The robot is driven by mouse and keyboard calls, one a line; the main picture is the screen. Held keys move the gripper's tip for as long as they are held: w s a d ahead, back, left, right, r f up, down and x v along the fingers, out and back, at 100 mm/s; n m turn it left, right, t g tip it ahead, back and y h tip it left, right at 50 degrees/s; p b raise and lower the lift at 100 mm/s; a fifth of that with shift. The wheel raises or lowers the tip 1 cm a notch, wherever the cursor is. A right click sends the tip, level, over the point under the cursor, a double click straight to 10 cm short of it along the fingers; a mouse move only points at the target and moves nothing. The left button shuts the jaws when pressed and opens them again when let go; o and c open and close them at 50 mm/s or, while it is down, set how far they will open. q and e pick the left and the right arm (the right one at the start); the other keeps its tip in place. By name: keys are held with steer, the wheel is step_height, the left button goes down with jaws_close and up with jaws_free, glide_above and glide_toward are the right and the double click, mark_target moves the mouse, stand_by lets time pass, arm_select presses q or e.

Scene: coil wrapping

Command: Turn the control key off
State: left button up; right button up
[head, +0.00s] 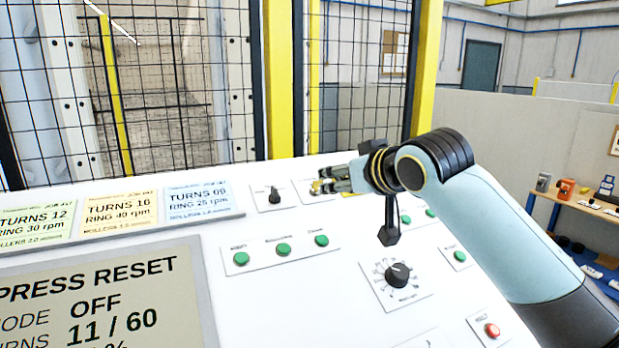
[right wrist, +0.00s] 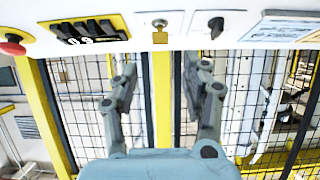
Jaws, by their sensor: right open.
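The control key (right wrist: 160,37) is a small brass-coloured key on a pale plate of the white panel, at the top middle of the right wrist view. In the head view it seems to be the brass bit (head: 318,187) at the tips of my right gripper (head: 335,181), mostly covered by it. My right gripper (right wrist: 160,82) is open, with its two fingers apart and nothing between them. In the right wrist view the key lies between and beyond the fingertips. Contact with the key cannot be told. My left gripper is not in view.
A black selector knob (head: 274,194) is beside the key plate. Green buttons (head: 284,249), a black dial (head: 398,275) and a red button (head: 492,330) sit lower on the panel. A display (head: 95,300) reads MODE OFF. A mesh fence with yellow posts (head: 279,80) stands behind.

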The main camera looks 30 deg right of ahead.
mark_target(319, 182)
steer(key=p+x, duration=0.1)
steer(key=x, duration=0.3)
steer(key=shift+w+r, duration=0.15)
steer(key=shift+w, duration=0.05)
steer(key=x, duration=0.3)
steer(key=shift+w+p, duration=0.3)
steer(key=shift+p, duration=0.1)
steer(key=shift+x, duration=0.9)
steer(key=shift+f, duration=0.3)
steer(key=shift+c, duration=0.8)
steer(key=shift+s, duration=0.1)
steer(key=c, duration=0.5)
jaws_close()
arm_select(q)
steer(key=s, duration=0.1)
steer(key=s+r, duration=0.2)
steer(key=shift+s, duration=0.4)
